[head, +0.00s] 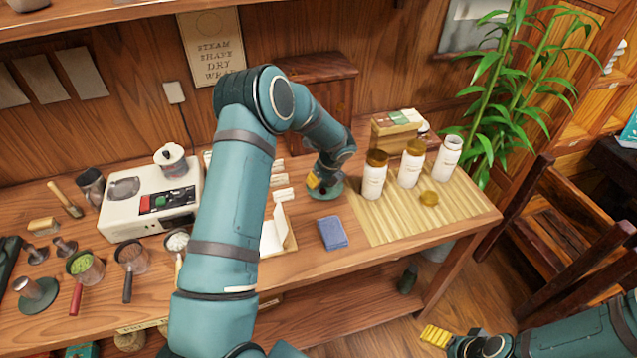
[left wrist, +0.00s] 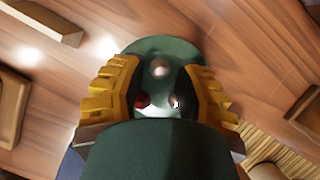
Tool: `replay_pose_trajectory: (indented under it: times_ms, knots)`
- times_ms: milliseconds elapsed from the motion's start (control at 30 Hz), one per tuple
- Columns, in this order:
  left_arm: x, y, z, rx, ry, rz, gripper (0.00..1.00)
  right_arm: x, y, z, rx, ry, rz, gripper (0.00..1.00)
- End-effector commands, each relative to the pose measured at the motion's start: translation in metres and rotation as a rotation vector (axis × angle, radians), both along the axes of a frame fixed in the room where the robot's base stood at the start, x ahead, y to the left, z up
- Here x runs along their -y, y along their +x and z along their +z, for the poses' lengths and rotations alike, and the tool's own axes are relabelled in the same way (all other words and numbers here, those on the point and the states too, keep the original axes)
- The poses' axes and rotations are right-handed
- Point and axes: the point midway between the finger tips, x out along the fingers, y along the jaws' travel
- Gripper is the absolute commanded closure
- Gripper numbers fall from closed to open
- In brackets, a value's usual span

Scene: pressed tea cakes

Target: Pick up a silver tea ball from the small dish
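The small dark green dish (head: 327,192) stands on the wooden counter, largely hidden under my left gripper in the head view. In the left wrist view the dish (left wrist: 186,48) holds a silver tea ball (left wrist: 159,69) near its middle. A red ball (left wrist: 142,99) and another small shiny ball (left wrist: 175,103) lie nearer the wrist, partly hidden by the fingers. My left gripper (left wrist: 157,90) points down at the dish, its yellow-padded fingers spread wide with nothing gripped. My right gripper (head: 455,342) is at the lower right, away from the counter, its opening unclear.
A blue block (head: 332,232) lies just in front of the dish. A white machine (head: 150,200) and several handled cups (head: 131,258) are at the left.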

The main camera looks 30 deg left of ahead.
Motion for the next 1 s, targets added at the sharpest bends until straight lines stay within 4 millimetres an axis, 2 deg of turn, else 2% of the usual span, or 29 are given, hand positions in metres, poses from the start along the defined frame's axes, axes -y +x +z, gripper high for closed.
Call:
replay_pose_trajectory:
  times_ms: [100, 333, 467, 867, 1000]
  knots:
    - [-0.004, 0.001, -0.011, 0.0, -0.001, 0.001, 0.7, 0.0, -0.001, -0.001, -0.001, 0.0, 0.0, 0.18]
    - [-0.004, 0.001, -0.011, 0.0, 0.0, 0.0, 0.7, 0.0, -0.001, -0.001, -0.001, 0.0, 0.0, 0.18]
    - [-0.004, 0.001, -0.011, 0.0, 0.0, 0.0, 0.92, 0.0, 0.0, -0.001, -0.001, 0.0, 0.0, 0.18]
    - [-0.004, 0.002, -0.01, 0.001, 0.0, 0.001, 0.94, 0.0, 0.0, -0.001, -0.001, 0.0, 0.0, 0.18]
    - [-0.005, 0.002, 0.004, 0.004, 0.001, 0.001, 0.94, 0.0, 0.0, 0.001, 0.0, 0.0, 0.0, 0.18]
